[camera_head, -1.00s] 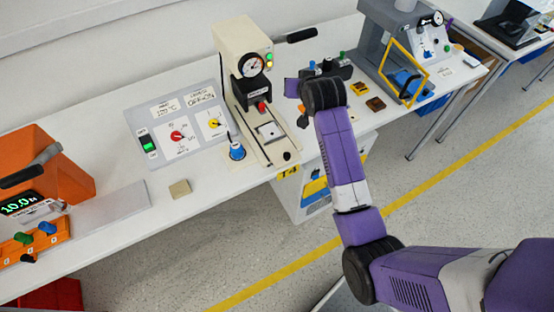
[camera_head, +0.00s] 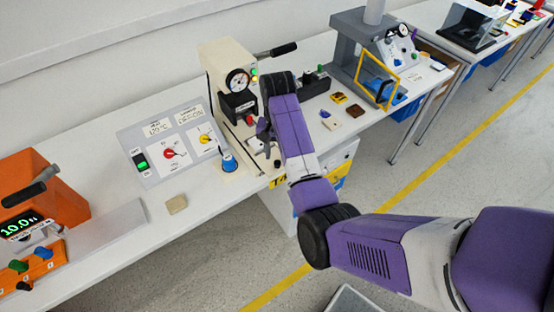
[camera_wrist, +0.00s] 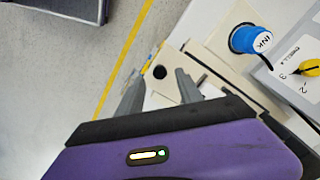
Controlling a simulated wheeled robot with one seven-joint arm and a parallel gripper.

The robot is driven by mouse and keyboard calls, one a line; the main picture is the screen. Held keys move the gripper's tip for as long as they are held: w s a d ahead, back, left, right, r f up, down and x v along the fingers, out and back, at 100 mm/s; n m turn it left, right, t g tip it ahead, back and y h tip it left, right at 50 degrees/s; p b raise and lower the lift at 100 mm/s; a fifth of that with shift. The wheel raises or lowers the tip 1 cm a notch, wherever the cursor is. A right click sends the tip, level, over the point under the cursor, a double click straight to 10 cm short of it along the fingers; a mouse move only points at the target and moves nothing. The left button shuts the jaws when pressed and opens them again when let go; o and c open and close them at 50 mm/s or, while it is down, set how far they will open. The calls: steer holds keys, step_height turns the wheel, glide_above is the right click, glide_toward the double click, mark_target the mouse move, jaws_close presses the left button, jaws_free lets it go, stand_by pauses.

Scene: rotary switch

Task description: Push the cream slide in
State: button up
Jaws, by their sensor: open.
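The cream press (camera_head: 224,58) stands on the bench, with a dial on its head and a black handle. Its cream slide (camera_head: 268,169) sticks out toward the bench's front edge and carries a black knob (camera_head: 277,163). My arm hides part of the slide in the head view. My gripper (camera_head: 262,132) is over the slide, beside the press. In the wrist view, my gripper (camera_wrist: 160,88) is open, one finger on each side of the picture's middle, with the black knob (camera_wrist: 160,72) between and beyond the tips. I cannot tell whether they touch the slide.
A blue ink bottle (camera_head: 228,163) stands close left of the slide; it also shows in the wrist view (camera_wrist: 248,38). A grey switch panel (camera_head: 172,147) lies further left. A beige block (camera_head: 176,204) is near the front edge. Small tiles (camera_head: 331,124) lie to the right.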

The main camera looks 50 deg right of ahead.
mark_target(277, 161)
steer(key=shift+f, duration=1.7)
jaws_close()
steer(key=shift+d+r, duration=0.1)
